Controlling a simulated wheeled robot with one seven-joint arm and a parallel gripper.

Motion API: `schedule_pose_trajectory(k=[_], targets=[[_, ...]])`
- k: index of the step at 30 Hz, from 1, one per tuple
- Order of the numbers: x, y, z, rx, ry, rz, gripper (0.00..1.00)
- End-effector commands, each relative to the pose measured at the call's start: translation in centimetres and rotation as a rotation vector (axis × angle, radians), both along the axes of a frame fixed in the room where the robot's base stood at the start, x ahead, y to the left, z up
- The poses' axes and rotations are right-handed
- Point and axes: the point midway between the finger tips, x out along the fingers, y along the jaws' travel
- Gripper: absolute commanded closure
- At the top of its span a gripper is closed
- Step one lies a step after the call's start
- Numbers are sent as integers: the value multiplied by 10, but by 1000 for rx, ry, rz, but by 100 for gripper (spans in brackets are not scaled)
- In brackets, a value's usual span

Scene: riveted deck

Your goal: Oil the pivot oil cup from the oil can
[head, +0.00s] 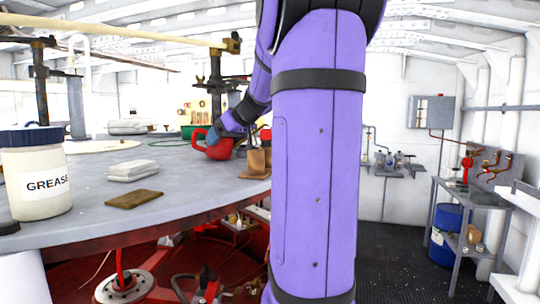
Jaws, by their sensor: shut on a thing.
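A red can (219,151), which looks like the oil can, is on or just above the grey round table top (90,195), near its far right part. My gripper (222,134) is at the can, shut on its upper part; the fingertips are small and partly hidden. I cannot tell whether the can touches the table. Just right of the can stands a small brown and brass piece (256,162), partly behind my purple arm. I cannot tell whether it is the pivot oil cup, and I see no other clear oil cup. My arm hides much of the middle.
A white grease tub (36,180) stands at the left. Folded white cloths (133,170) and a brown pad (135,199) lie on the table. A post (40,85) and a horizontal bar rise behind. A workbench (480,195) and blue drum (447,235) stand at the right.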

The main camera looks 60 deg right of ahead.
Motion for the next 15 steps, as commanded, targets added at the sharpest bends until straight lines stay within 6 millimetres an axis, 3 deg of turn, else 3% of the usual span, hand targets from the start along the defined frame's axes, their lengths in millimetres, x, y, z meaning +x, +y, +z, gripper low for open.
schedule_pose_trajectory(k=[15], targets=[[2,2,49,-116,145,-1,77]])
